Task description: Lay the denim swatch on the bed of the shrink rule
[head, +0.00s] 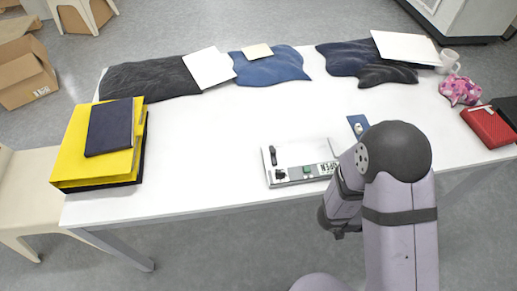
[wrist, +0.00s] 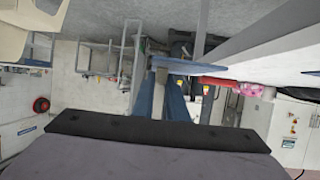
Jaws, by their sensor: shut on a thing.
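The shrink rule (head: 297,153) is a pale flat device with a black handle, a small green part and an "OPEN" label. It lies near the table's front edge, left of my arm. In the wrist view, my gripper (wrist: 182,75) reaches up from the dark bar at the bottom and is shut on a thin blue piece, apparently the denim swatch (wrist: 178,63), seen almost edge-on. In the head view, my arm hides the jaws. A small blue piece (head: 353,120) with a pale spot shows just behind my elbow; I cannot tell whether it is the held piece.
Dark and blue cloths (head: 270,68) with white sheets lie along the back. A mug (head: 448,61), pink cloth (head: 460,90) and red box (head: 488,126) are at the right. The table's middle (head: 230,120) is clear.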

